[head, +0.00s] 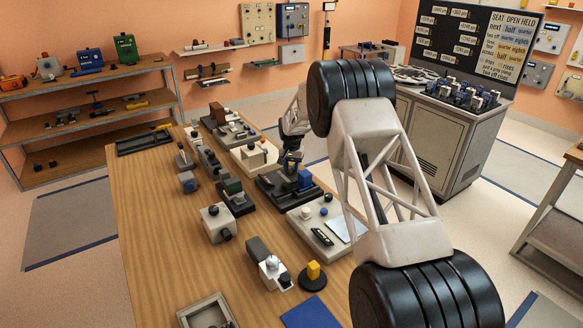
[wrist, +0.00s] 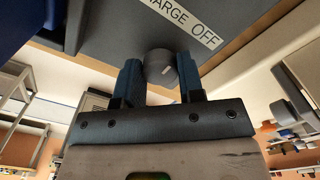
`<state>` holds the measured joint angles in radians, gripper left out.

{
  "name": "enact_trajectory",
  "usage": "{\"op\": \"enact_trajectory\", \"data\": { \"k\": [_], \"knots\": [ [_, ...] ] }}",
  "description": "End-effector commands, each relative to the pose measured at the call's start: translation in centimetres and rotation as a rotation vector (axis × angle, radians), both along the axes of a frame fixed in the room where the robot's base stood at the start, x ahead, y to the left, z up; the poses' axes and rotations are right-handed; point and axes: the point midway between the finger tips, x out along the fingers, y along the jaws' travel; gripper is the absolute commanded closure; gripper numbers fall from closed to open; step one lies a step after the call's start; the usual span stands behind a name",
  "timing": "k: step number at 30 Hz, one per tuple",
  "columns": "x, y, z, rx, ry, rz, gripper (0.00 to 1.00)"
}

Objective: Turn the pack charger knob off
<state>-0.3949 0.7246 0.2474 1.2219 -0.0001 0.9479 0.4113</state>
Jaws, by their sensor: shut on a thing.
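In the wrist view the charger knob (wrist: 158,62) is a dark grey round knob on a dark panel, with a short pale mark on its face. My gripper (wrist: 159,76) has its two blue fingers on either side of the knob and is shut on it. In the head view my gripper (head: 292,160) is low over a dark unit with a blue block (head: 304,179) on the wooden bench. The knob cannot be made out there.
The wooden bench (head: 150,215) carries several fixtures around my gripper, including a pale box with a dark knob (head: 217,222) and a yellow block on a black disc (head: 313,271). The left part of the bench is bare. A grey cabinet (head: 440,135) stands behind my arm.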

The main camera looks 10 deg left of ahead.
Motion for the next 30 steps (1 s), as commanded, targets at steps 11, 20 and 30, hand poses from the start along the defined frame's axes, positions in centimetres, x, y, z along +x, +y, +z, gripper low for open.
{"op": "enact_trajectory", "data": {
  "k": [11,20,30],
  "knots": [
    [0.0,0.0,0.1,0.0,-0.001,0.001,0.39],
    [0.0,0.0,0.3,0.0,-0.001,0.001,0.39],
    [0.0,0.0,3.5,0.001,-0.002,0.001,0.39]
  ]
}}
